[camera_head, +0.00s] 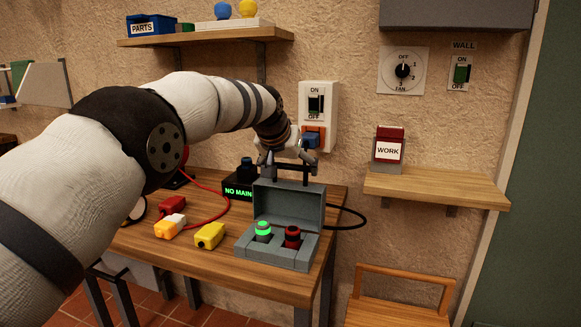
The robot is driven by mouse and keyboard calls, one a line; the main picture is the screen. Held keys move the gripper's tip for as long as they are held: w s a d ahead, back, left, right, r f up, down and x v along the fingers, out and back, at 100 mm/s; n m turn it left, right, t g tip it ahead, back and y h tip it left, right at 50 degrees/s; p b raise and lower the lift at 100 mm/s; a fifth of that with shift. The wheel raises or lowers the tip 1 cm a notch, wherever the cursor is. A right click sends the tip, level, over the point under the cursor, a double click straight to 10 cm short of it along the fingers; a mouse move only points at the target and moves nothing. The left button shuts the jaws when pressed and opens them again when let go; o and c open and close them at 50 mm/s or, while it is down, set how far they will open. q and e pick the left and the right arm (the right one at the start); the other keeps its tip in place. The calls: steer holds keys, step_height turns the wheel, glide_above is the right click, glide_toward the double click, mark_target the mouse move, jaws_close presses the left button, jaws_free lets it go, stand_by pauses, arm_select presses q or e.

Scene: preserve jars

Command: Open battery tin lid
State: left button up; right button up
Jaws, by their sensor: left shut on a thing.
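The grey battery tin (268,257) stands on the wooden table near its right end. Its lid (288,206) is raised about upright at the back, so the inside shows. A green-topped cell (263,232) and a red cell (292,238) sit in the tin. My left arm reaches in from the left, over the table. My left gripper (287,160) is at the top edge of the lid, shut on its dark handle (291,169). The exact finger contact is small and partly hidden by the wrist. My right gripper is not in view.
A red block (172,204), a white-and-orange block (170,226) and a yellow block (209,236) lie left of the tin. A dark box with a green display (239,191) stands behind. Cables cross the table. A wooden shelf (435,189) and chair (400,300) are right.

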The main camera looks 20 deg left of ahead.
arm_select(q)
steer(key=shift+r, duration=0.1)
steer(key=o, duration=1.6)
steer(key=shift+w, duration=0.1)
steer(key=shift+o, duration=0.2)
steer(key=v, duration=1.2)
